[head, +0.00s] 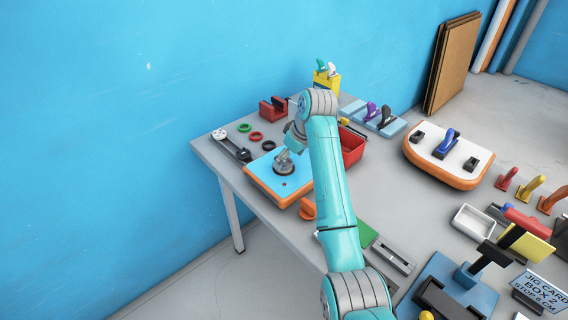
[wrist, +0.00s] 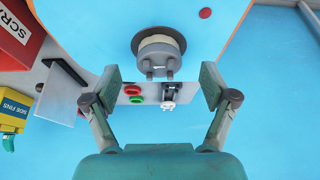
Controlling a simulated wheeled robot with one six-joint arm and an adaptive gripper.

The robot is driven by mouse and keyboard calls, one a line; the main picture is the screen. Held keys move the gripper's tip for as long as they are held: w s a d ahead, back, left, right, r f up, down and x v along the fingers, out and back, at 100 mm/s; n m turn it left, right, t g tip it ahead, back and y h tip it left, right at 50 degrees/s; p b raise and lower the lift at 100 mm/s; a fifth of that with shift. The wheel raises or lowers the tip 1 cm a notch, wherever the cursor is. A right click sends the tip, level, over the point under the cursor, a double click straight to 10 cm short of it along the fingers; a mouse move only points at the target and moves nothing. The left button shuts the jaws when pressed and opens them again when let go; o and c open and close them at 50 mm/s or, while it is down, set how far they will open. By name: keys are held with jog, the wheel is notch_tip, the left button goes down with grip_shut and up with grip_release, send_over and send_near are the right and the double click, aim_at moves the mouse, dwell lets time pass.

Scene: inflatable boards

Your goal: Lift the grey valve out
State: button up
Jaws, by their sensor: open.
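The grey valve (wrist: 159,67) has small lugs on its cap, with a cream ring and a dark round flange behind it. It sits in the blue board with orange sides (wrist: 215,25), and in the head view the valve (head: 284,168) stands near the middle of the board (head: 262,170). My gripper (wrist: 160,82) is open, one finger on each side of the valve in the wrist view, with clear gaps. I cannot tell whether the fingertips are level with the cap. In the head view my gripper (head: 291,146) is close above the valve, partly hidden by my arm.
A red SCRAP bin (head: 352,146) stands right of my arm, and a yellow side-fins holder (head: 327,80) behind it. Red and green rings (head: 255,136) and a dark tool (head: 231,147) lie beyond the board. An orange piece (head: 307,209) lies near its front corner.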

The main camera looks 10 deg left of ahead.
jog(key=shift+x, duration=1.4)
jog(key=shift+c, duration=0.2)
jog(key=c, duration=1.1)
jog(key=shift+c, duration=0.2)
